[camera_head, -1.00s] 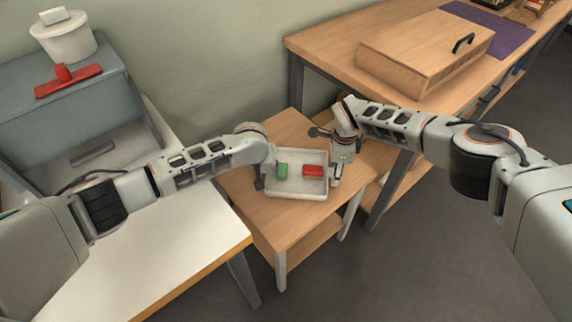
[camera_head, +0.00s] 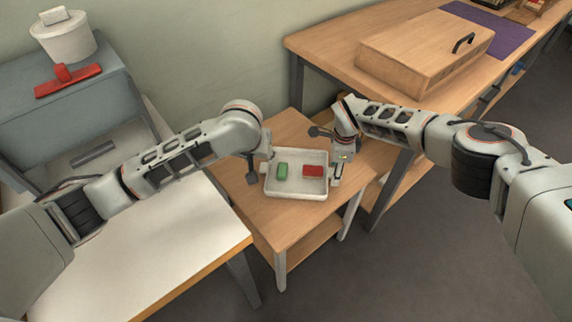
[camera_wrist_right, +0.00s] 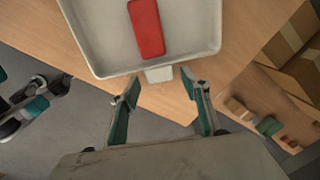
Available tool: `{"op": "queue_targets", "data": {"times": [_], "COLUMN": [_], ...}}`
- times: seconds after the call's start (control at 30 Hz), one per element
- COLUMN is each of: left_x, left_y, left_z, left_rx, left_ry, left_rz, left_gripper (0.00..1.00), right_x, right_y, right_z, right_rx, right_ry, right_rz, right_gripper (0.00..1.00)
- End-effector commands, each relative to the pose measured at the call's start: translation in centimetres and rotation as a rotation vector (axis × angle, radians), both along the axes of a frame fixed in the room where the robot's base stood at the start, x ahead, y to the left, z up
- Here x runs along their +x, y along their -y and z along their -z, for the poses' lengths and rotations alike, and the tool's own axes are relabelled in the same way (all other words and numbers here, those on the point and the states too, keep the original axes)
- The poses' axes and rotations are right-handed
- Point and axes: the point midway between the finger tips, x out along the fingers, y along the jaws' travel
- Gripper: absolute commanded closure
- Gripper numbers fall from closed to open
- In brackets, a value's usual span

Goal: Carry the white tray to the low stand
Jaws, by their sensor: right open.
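The white tray (camera_head: 296,194) sits flat on top of the low wooden stand (camera_head: 283,230). It holds a green block (camera_head: 282,170) at left and a red block (camera_head: 313,170) at right. My left gripper (camera_head: 257,176) is at the tray's left end, its fingers apart and empty. My right gripper (camera_head: 337,174) is at the tray's right end. In the right wrist view, the fingers of my right gripper (camera_wrist_right: 160,78) are open, with the pale end tab of the tray (camera_wrist_right: 158,74) just beyond and between their tips, apparently untouched.
A white table (camera_head: 170,262) stands at left front, with a grey cabinet (camera_head: 62,110) behind it. A long wooden bench (camera_head: 325,45) with a wooden box (camera_head: 410,55) runs behind right. Floor (camera_head: 420,260) is clear at front right.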

Motion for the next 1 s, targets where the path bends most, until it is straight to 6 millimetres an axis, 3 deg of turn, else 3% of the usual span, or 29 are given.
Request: {"op": "queue_targets", "data": {"times": [0.17, 0.6, 0.8, 1.0], "left_x": [0.0, 0.0, 0.0, 0.0], "left_y": [0.0, 0.0, 0.0, 0.0], "left_z": [0.0, 0.0, 0.0, 0.0], "left_rx": [0.000, 0.000, 0.000, 0.000], "left_ry": [0.000, 0.000, 0.000, 0.000], "left_rz": [0.000, 0.000, 0.000, 0.000], "left_gripper": [0.63, 0.63, 0.63, 0.63], "right_x": [0.0, -0.7, -0.9, -0.9], "right_y": [0.1, 0.1, 0.0, 0.0], "right_z": [-1.9, -10.0, -11.5, -11.8], "right_rx": [0.001, 0.000, 0.000, 0.000], "right_ry": [0.003, 0.003, 0.001, 0.001], "right_rz": [-0.002, 0.000, 0.000, 0.000], "right_gripper": [0.54, 0.54, 0.54, 0.54]}}
